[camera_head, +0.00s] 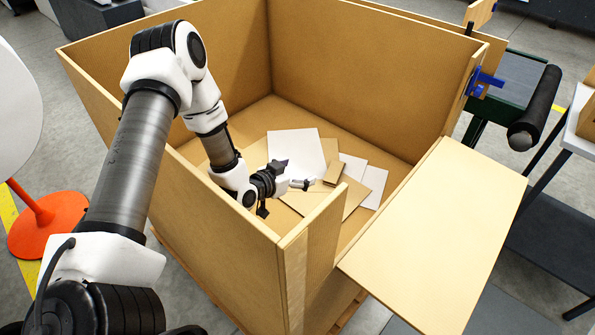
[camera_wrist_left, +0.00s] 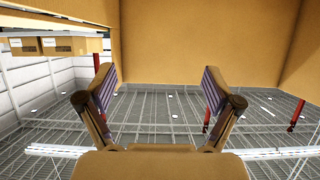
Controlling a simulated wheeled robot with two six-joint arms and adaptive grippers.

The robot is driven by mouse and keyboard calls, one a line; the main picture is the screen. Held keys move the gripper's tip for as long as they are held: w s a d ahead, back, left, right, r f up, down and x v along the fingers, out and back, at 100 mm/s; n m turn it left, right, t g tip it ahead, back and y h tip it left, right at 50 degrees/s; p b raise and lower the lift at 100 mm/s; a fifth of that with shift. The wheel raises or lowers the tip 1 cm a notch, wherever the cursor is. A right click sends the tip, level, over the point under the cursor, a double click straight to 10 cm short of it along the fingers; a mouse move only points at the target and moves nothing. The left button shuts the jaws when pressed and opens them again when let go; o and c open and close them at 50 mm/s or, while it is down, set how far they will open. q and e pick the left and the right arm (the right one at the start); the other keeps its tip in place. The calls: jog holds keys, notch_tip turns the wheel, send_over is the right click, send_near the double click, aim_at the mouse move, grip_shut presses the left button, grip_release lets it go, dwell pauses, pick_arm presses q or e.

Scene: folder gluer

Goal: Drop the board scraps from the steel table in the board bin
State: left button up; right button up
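The board bin (camera_head: 190,215) is a large tan open-topped box. Several white and brown board scraps (camera_head: 297,152) lie flat and overlapping on its floor. My left arm reaches over the bin's near left wall, and my left gripper (camera_head: 284,186) is inside the bin above the scraps. In the left wrist view the left gripper (camera_wrist_left: 160,88) has its two fingers wide apart with nothing between them. In the head view the arm and gripper hide part of the bin floor. I cannot make out any scraps on a steel table. My right gripper is not in view.
A tan panel (camera_head: 440,235) juts outward from the bin's right side. A dark roller (camera_head: 535,108) and a grey-topped stand (camera_head: 574,136) are at the right. An orange round base (camera_head: 48,224) stands on the floor at the left. The wrist view looks up at roof trusses.

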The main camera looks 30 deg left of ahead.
pick_arm(q)
notch_tip(320, 180, up, 10)
dwell(0.5)
dwell(0.8)
